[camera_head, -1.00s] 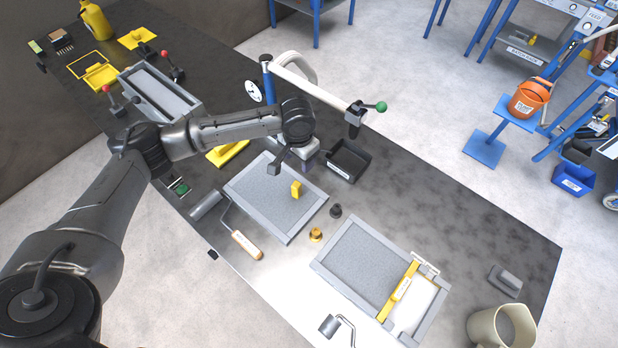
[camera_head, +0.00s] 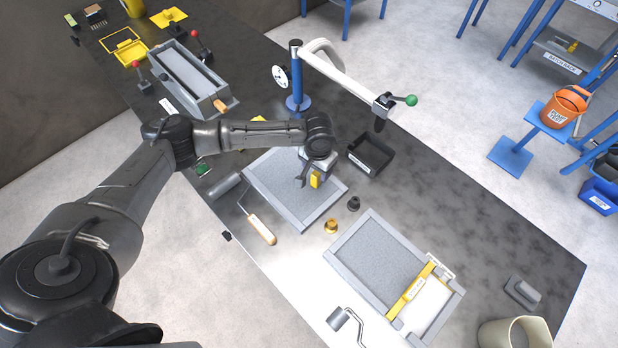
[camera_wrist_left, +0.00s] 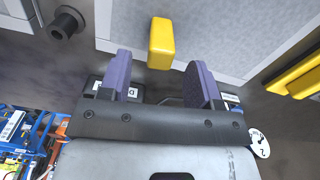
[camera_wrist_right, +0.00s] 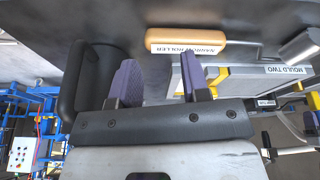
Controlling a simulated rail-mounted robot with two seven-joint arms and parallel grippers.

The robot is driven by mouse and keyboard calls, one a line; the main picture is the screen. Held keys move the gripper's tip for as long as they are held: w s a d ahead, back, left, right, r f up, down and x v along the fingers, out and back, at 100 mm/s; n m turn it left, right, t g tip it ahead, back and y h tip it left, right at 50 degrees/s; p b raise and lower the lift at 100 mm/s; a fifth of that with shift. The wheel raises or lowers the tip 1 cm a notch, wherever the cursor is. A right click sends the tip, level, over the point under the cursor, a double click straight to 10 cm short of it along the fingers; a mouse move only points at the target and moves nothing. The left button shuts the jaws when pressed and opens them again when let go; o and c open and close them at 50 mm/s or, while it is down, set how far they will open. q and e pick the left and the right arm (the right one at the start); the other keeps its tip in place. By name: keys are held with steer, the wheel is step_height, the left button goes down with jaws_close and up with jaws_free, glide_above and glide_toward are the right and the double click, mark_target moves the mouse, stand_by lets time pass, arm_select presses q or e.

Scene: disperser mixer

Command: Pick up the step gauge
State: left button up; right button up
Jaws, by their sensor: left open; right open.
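A small upright yellow block (camera_head: 315,181), which I take to be the step gauge, stands in the left grey tray (camera_head: 262,189). My left gripper (camera_head: 308,174) is open just above it, with a dark finger close on its left in the head view. In the left wrist view the yellow block (camera_wrist_left: 161,44) is just beyond the gap between the open purple fingers (camera_wrist_left: 162,77), with nothing between them. My right gripper (camera_wrist_right: 160,78) is open and empty in its wrist view; it is not visible in the head view.
A second tray (camera_head: 370,262) with a yellow bar (camera_head: 410,289) lies to the right. A roller with a wooden handle (camera_head: 262,230), two small knobs (camera_head: 331,226) and a black bin (camera_head: 371,153) surround the left tray. A blue post (camera_head: 296,78) stands behind.

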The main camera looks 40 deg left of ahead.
arm_select(q)
steer(key=shift+s+f+b, duration=0.15)
steer(key=shift+f+b, duration=0.35)
steer(key=shift+f, duration=2.05)
jaws_close()
steer(key=shift+r, duration=0.15)
